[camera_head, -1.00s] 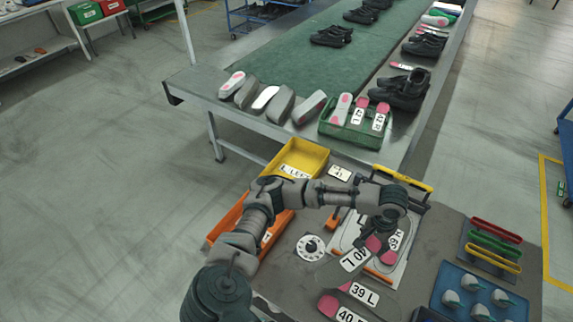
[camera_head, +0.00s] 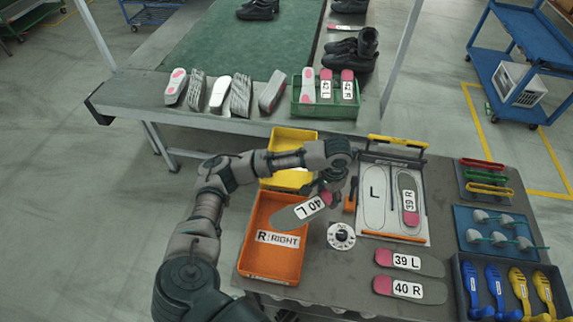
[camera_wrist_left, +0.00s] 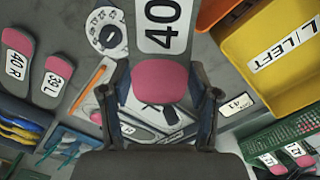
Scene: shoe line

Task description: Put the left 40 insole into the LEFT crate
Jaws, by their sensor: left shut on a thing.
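The 40 L insole (camera_head: 289,215), grey with a pink heel, is in my left gripper (camera_head: 330,190) and hangs over the orange RIGHT crate's upper right edge. In the left wrist view my left gripper (camera_wrist_left: 162,95) is shut on its pink heel (camera_wrist_left: 160,78), and the 40 label faces the camera. The yellow LEFT crate (camera_head: 298,135) stands behind the orange one, partly hidden by my arm. In the left wrist view the LEFT crate (camera_wrist_left: 246,38) is at the upper right, and its visible floor is bare. My right gripper is not in view.
The orange RIGHT crate (camera_head: 262,268) stands in front of the yellow one. A white dial (camera_head: 341,236), the 39 L insole (camera_head: 410,262) and the 40 R insole (camera_head: 410,289) lie right of it. A board (camera_head: 394,230) holds the 39 R insole (camera_head: 408,195).

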